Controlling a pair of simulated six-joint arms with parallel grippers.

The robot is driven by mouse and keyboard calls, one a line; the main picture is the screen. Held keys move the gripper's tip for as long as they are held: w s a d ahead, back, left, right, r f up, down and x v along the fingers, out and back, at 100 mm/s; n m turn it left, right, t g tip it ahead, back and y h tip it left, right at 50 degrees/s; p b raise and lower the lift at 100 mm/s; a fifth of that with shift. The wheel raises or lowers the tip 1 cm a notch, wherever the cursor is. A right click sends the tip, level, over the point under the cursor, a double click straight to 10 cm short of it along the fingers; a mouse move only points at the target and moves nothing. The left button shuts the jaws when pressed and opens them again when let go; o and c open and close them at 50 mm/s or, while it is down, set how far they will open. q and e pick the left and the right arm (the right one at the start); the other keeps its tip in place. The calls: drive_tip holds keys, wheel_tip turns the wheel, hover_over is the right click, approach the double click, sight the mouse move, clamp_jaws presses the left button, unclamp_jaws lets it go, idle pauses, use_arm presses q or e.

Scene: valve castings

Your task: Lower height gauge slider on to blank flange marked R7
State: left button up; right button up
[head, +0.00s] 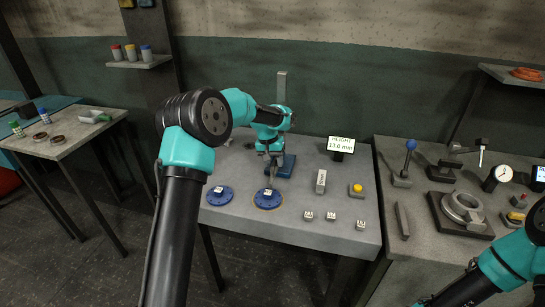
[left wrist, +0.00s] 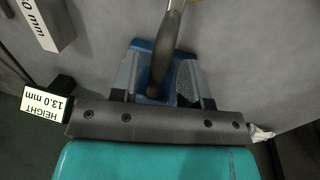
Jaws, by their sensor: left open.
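The height gauge stands at the back of the middle table, with a grey column (head: 282,88) and a blue base (head: 285,168). My left gripper (head: 272,157) is in front of the column, above the base. In the left wrist view its open fingers (left wrist: 160,75) lie either side of a dark rounded part (left wrist: 166,62), seemingly of the gauge slider; contact cannot be told. Two blue round flanges, the left one (head: 220,196) and the right one (head: 267,199), lie in front with small labels, too small to read. My right gripper is out of view.
A height display (head: 341,145) reads about 13.0 mm. A marked grey block (head: 321,181), a yellow button (head: 357,190) and several small light blocks (head: 331,216) stand to the right. The right table holds a ring casting (head: 463,207) and a dial gauge (head: 498,177).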

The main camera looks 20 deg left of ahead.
use_arm(q)
drive_tip(key=a+r, duration=0.3)
drive_tip(key=r, duration=1.4)
drive_tip(key=shift+s+a, duration=0.2)
idle(0.4)
